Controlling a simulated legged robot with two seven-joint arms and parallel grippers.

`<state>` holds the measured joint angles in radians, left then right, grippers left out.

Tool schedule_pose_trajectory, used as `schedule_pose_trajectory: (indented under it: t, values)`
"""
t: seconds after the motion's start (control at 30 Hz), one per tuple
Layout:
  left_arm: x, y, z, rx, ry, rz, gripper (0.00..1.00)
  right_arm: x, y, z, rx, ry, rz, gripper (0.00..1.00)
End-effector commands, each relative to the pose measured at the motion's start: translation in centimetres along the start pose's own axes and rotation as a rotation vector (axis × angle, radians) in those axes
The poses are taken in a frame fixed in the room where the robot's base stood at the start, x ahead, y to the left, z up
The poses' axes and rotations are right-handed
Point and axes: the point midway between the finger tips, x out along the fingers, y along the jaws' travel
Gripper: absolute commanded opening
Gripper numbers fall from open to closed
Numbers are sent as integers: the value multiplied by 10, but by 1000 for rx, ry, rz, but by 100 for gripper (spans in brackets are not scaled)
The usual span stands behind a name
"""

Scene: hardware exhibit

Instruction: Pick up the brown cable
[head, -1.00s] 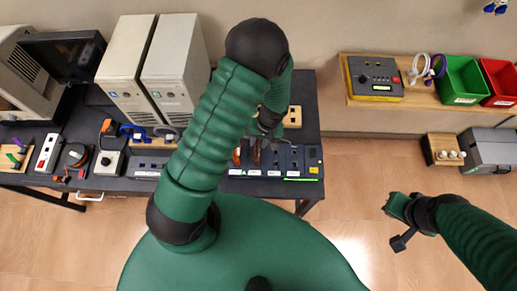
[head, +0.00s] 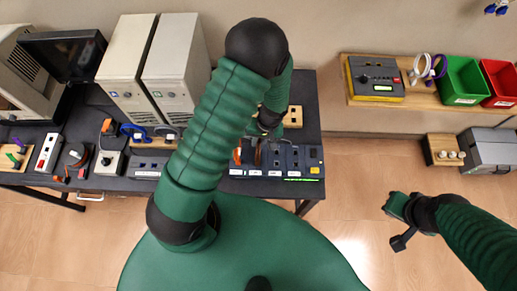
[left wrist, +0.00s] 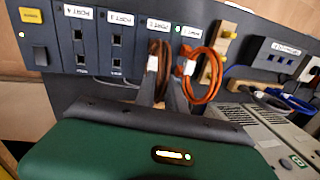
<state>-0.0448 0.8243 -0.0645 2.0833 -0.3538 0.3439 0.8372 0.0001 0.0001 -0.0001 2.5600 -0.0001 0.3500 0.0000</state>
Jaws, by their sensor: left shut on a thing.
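The brown cable (left wrist: 158,52) is looped at the port labelled 2 on the dark port panel (left wrist: 95,45) in the left wrist view. My left gripper (left wrist: 165,82) is shut on the brown cable, with its two dark fingers at the cable's white-tagged part. In the head view my left gripper (head: 266,132) is partly hidden by its own arm, just above the panel. The brown cable (head: 257,153) shows there only as a small dark strip.
An orange cable (left wrist: 203,72) hangs close beside the brown one at port 1. The dark table (head: 112,183) also carries two beige computer towers (head: 170,65) and several devices to the left. A wall shelf (head: 430,100) with green and red bins is at the right.

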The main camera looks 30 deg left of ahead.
Motion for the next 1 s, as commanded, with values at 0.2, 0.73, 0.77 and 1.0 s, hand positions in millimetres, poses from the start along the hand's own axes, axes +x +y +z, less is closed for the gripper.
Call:
schedule_pose_trajectory:
  t: [0.2,0.73,0.77,1.0]
  values:
    - [0,0,0,0,-1,-1,0,0,0,0,0,0,0,0]
    - [-1,-1,0,-1,0,-1,0,1,0,0,0,0,0,0]
    - [-2,-1,0,-1,0,-1,0,1,0,0,0,0,0,0]
    - [-21,-4,-1,-2,4,1,0,10,0,2,0,0,0,0]
